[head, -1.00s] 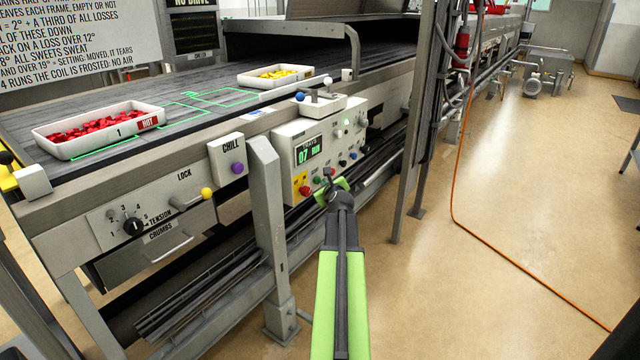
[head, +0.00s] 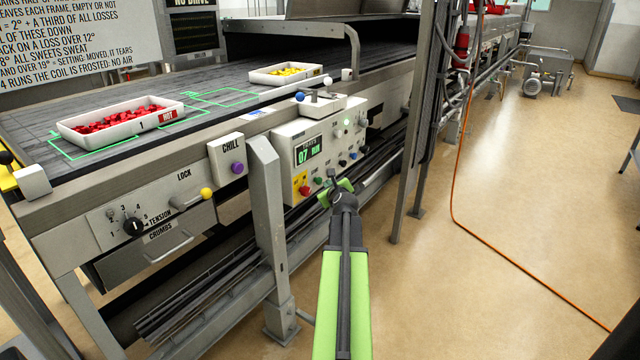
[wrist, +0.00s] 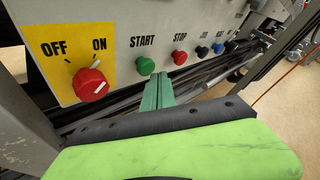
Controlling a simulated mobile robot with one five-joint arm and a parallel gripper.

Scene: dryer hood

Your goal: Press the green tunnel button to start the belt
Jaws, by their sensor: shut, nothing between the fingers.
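The green START button (wrist: 146,66) is on the white control panel, between the red OFF/ON knob (wrist: 91,85) and the red STOP button (wrist: 180,57). In the head view the green button (head: 318,180) sits low on the panel, just above my gripper. My gripper (wrist: 159,78) is shut and empty. Its green fingertips are just below and right of the START button in the wrist view; I cannot tell whether they touch it. The belt (head: 215,98) carries a tray of red sweets (head: 75,137) and a tray of yellow sweets (head: 256,77).
Several small blue and black buttons sit right of STOP. The purple CHILL knob (head: 237,168) and a grey frame post (head: 266,215) stand left of the panel. A grey upright (head: 412,150) rises to the right. An orange cable (head: 456,190) crosses open floor.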

